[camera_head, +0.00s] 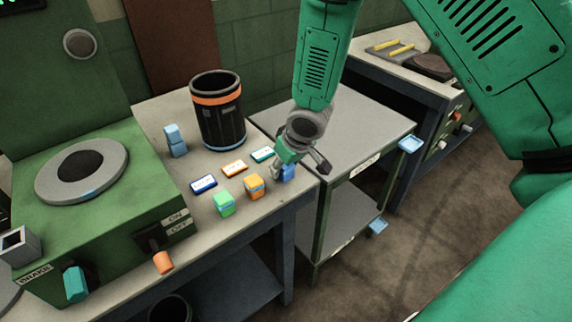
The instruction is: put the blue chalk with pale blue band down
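A blue chalk (289,173) is at the right end of a row with a green chalk (224,205) and an orange chalk (254,188), near the bench's right corner. My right gripper (297,167) points down around it and hides much of it, including any pale band. I cannot tell whether the fingers press on it, or whether it touches the bench. Dark blue (204,184), orange (234,168) and teal (263,154) labelled pieces lie flat behind the row. My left gripper is not in view.
A black bin with an orange band (218,115) and a blue block stack (175,142) stand behind on the bench (180,113). A green machine (110,205) fills the left. A grey cart (365,135) stands right of the bench, its top mostly clear.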

